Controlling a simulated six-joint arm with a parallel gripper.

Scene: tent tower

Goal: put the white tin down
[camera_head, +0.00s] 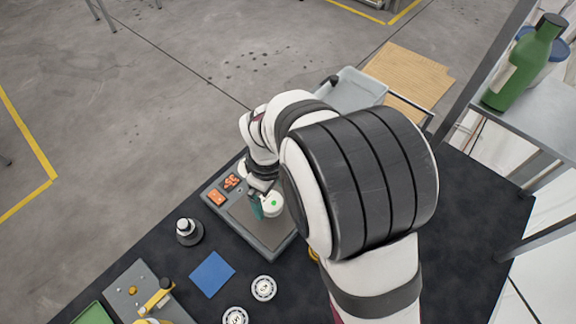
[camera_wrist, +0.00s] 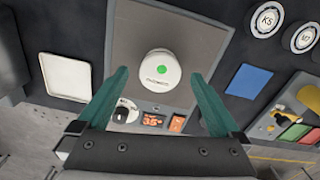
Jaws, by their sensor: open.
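The white tin (camera_wrist: 159,71) has a green dot on its lid and sits on the grey plate of a scale-like device (camera_wrist: 190,30) with orange displays. In the head view the tin (camera_head: 273,204) shows beside my gripper (camera_head: 256,206), partly covered by it. In the wrist view my gripper (camera_wrist: 160,92) is open, with its teal fingers apart. The tin lies between and just beyond the fingertips, with visible gaps on both sides, so neither finger seems to touch it.
A blue square (camera_head: 212,274) lies near the device, with round marked discs (camera_head: 263,288) close by. A dark weight-like object (camera_head: 188,231) stands to the left. A grey panel with a yellow part (camera_head: 140,290) is at lower left. A green bottle (camera_head: 525,62) stands on a shelf at right.

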